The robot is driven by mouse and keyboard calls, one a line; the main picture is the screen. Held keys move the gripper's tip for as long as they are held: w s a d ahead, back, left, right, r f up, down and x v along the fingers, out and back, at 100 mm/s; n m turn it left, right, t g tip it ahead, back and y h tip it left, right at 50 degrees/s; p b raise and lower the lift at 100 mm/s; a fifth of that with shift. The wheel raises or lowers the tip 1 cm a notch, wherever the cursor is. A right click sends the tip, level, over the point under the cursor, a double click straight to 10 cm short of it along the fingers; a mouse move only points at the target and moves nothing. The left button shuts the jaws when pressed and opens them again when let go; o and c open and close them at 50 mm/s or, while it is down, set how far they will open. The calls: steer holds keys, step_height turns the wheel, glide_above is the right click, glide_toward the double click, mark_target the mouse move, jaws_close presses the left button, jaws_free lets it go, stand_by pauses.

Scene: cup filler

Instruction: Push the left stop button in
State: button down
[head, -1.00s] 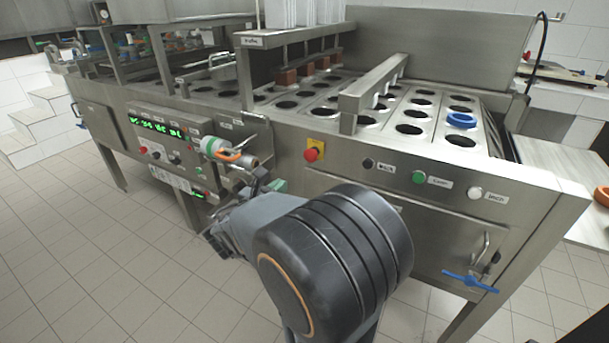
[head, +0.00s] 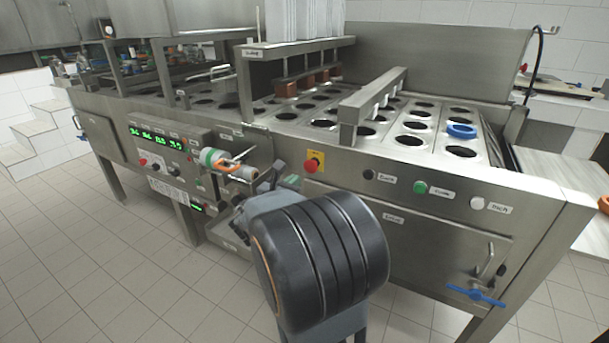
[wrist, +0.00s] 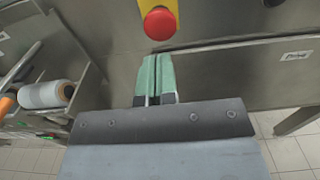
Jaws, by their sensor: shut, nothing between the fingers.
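The stop button (head: 312,164) is a red mushroom head on a yellow plate, on the steel front of the machine in the head view. It also shows at the top of the wrist view (wrist: 160,23), standing out from its plate. My gripper (wrist: 157,58) has its two green fingers together with nothing between them. In the wrist view their tips are just below the red head; I cannot tell if they touch it. In the head view my arm mostly hides the gripper, a little left of and below the button.
A black button (head: 369,174), a green button (head: 420,187) and a white button (head: 477,203) lie right of the stop button. A roll with an orange part (head: 228,166) juts out at the left. Another red knob (head: 143,162) is on the display panel (head: 160,145).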

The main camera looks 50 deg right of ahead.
mark_target(308, 168)
steer(key=x, duration=0.6)
steer(key=shift+d+b, duration=0.25)
steer(key=shift+b, duration=0.15)
steer(key=shift+w, duration=0.1)
